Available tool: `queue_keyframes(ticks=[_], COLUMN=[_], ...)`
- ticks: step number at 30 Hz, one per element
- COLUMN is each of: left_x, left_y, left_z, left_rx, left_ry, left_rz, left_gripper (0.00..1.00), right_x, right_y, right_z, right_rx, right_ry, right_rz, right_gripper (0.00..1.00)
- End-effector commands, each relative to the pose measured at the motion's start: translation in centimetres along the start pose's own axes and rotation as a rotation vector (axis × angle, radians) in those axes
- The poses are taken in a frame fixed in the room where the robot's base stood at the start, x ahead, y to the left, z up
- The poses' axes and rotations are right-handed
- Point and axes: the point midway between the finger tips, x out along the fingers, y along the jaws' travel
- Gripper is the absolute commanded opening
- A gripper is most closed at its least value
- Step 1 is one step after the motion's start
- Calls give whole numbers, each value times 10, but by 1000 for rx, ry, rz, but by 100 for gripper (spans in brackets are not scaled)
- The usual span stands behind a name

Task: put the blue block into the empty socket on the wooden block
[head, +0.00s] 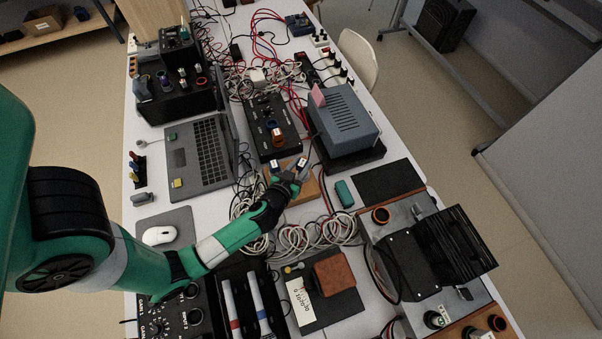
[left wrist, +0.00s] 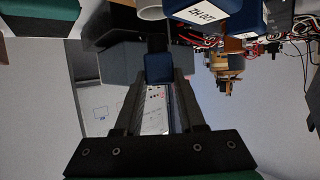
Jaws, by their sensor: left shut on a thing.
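The wooden block (head: 308,190) lies mid-table in the head view, partly covered by my left gripper (head: 291,175). Two small dark blocks with white labels (head: 275,162) (head: 301,162) show at its far side and by my fingers. In the left wrist view my left gripper (left wrist: 158,82) is shut on the blue block (left wrist: 158,67), which sits between the fingertips. A second dark blue block with a white printed label (left wrist: 205,13) shows to its right. The socket is hidden, and I cannot tell whether the held block touches the wood. My right gripper is not in view.
A grey speaker-like box (head: 343,124) is at the far right, a laptop (head: 198,153) at the left. Coiled cables (head: 325,233) lie nearby. A small green block (head: 344,194) lies right of the wood.

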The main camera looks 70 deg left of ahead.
Motion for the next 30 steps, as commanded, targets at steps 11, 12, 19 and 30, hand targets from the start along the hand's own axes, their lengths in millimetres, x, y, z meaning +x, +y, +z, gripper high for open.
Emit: queue_keyframes(ticks=[11, 12, 19, 30], left_x=[24, 24, 22, 25], left_y=[-1, -1, -1, -1], left_z=[36, 37, 32, 39], left_rx=[0, 0, 0, 0], left_ry=[0, 0, 0, 0], left_rz=[0, 0, 0, -1], left_gripper=[0, 0, 0, 62], right_x=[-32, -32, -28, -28], right_y=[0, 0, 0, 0], right_z=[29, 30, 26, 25], right_rx=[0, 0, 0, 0], right_ry=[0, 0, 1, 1], right_rz=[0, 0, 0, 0], right_gripper=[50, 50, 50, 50])
